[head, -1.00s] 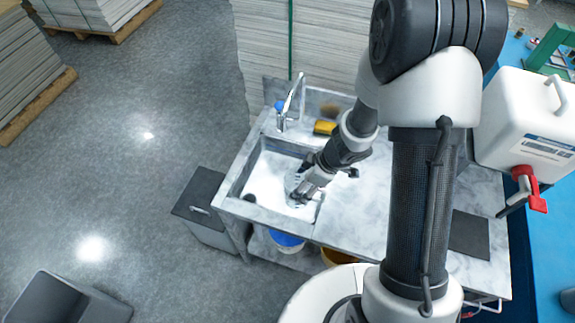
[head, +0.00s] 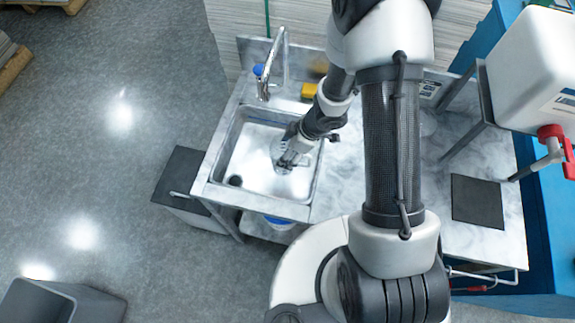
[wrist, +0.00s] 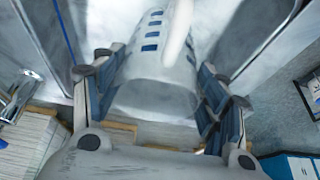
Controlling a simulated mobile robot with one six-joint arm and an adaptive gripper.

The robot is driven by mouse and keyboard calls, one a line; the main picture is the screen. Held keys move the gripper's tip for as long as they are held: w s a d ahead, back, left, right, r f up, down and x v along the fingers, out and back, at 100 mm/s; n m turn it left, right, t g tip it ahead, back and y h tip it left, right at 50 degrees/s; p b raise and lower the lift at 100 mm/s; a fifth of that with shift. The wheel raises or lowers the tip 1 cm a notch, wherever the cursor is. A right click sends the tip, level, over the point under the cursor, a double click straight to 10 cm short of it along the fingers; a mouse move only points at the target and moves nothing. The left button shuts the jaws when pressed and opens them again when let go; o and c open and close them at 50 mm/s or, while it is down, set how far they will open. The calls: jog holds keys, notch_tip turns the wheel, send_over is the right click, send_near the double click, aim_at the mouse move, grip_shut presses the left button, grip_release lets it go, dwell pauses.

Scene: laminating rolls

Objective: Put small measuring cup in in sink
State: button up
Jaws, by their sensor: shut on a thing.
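My gripper (head: 287,157) is over the sink (head: 238,178), toward its right side in the head view. It is shut on the small measuring cup (head: 277,152), which is partly hidden by the gripper there. In the wrist view the cup (wrist: 160,75) is clear with blue marks and a pale handle, and sits between the fingers (wrist: 158,95). The sink basin is pale with a dark drain at its front left. I cannot tell whether the cup touches the basin floor.
A tap (head: 272,70) with a blue item beside it stands behind the basin. A yellow sponge-like item (head: 309,90) lies on the back ledge. The marble counter (head: 430,190) holds a dark mat (head: 477,201). A white jug with a red tap (head: 535,75) stands at the right.

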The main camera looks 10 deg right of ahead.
jog(key=shift+f+b, duration=1.55)
jog(key=shift+f, duration=1.65)
jog(key=shift+f, duration=0.15)
jog(key=o, duration=1.5)
